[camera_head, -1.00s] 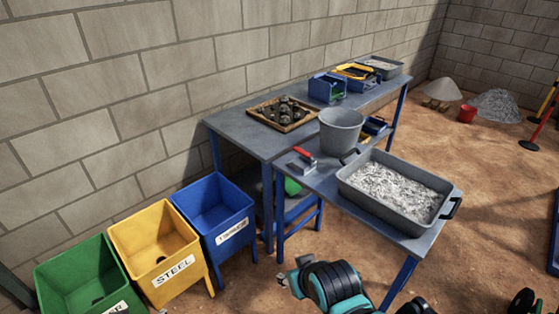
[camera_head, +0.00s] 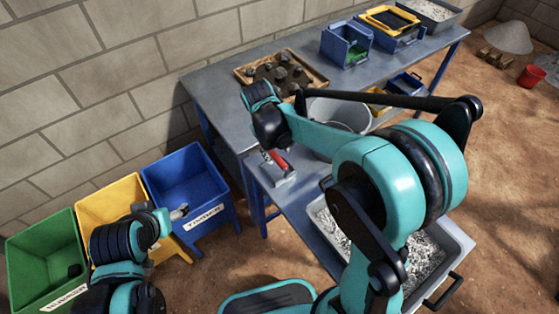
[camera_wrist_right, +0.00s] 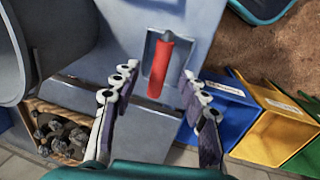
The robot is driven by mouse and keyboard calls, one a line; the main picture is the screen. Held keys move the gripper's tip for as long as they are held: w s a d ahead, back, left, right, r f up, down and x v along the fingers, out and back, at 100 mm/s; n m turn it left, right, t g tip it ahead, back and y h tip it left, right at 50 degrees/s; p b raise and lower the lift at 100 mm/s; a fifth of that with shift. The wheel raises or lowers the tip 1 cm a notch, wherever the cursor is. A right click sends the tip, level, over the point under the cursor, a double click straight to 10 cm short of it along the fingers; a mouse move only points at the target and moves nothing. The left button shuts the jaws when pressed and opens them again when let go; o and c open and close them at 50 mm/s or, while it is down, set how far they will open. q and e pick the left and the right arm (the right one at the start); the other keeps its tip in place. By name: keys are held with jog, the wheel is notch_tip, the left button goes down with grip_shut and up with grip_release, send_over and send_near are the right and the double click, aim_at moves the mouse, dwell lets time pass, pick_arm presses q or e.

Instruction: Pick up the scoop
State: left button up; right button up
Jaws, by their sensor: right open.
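The scoop (camera_head: 277,165) lies on the lower grey table near its left edge, with its red handle showing in the head view. In the right wrist view, the red handle (camera_wrist_right: 161,68) points down toward my right gripper (camera_wrist_right: 158,76). The gripper's two fingers are spread apart, one on each side of the handle's line, with nothing held. I cannot tell how high the fingers are above the scoop. In the head view, my right arm reaches over the table and hides part of it. My left gripper (camera_head: 178,212) is small, near the blue bin; its jaws are unclear.
A grey bucket (camera_head: 352,109) stands close beside the scoop. A grey tray (camera_head: 461,246) of pale crushed material is partly behind my right arm. A wooden box of rocks (camera_head: 319,80) is on the higher table. Blue (camera_head: 183,165), yellow and green bins stand at left.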

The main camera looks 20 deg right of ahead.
aim_at(280, 161)
notch_tip(280, 161, down, 2)
jog(key=shift+s+b, duration=0.1)
jog(key=shift+b, duration=0.25)
jog(key=f+b, duration=0.1)
jog(key=f, duration=0.1)
jog(key=d+f+b, duration=0.1)
jog(key=f, duration=0.1)
jog(key=shift+d+f, duration=0.1)
jog(key=shift+f, duration=0.2)
jog(key=shift+r, duration=0.1)
jog(key=shift+c, duration=0.6)
grip_shut()
